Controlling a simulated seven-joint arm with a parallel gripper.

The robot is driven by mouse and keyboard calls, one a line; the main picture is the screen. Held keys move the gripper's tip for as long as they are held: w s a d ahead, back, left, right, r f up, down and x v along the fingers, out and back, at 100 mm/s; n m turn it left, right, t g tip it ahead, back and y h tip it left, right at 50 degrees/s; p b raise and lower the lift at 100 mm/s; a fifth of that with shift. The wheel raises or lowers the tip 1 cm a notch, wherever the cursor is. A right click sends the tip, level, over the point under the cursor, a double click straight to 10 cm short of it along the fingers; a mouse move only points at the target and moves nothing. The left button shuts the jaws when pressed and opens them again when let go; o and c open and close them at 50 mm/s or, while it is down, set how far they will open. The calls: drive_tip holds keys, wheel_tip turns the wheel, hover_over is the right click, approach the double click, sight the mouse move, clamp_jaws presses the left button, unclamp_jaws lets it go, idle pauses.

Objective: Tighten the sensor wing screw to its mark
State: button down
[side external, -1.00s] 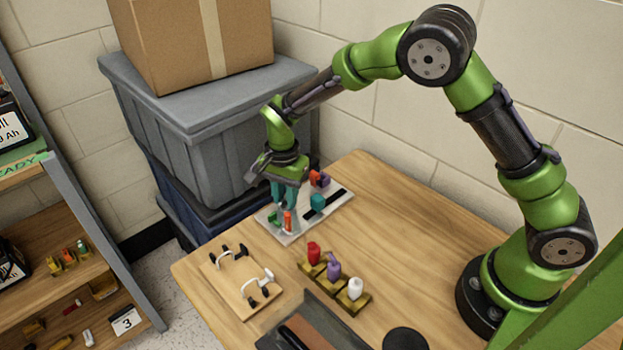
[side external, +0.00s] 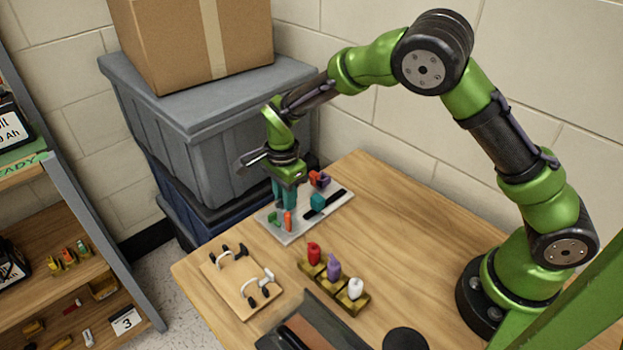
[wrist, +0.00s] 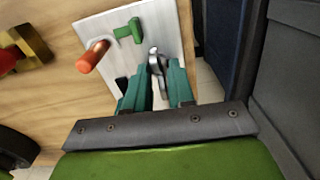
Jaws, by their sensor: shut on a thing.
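The sensor wing screw, a small grey metal piece (wrist: 154,54), shows at my fingertips in the wrist view, over the light plate (wrist: 176,22). My gripper (wrist: 161,76) has its teal fingers closed around its lower part, which they partly hide. Whether it is seated on its mark cannot be seen. In the side view my gripper (side external: 286,204) points down at the left part of the plate (side external: 331,209), and the screw is hidden there.
An orange handle (wrist: 92,57) and a green piece (wrist: 131,31) stand close beside my fingers. A wooden board with cable clips (side external: 232,287) and a bottle rack (side external: 345,301) lie nearer on the table.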

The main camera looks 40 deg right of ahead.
drive_tip(key=c, duration=1.2)
unclamp_jaws()
drive_tip(key=shift+o, duration=0.2)
drive_tip(key=shift+r, duration=3.5)
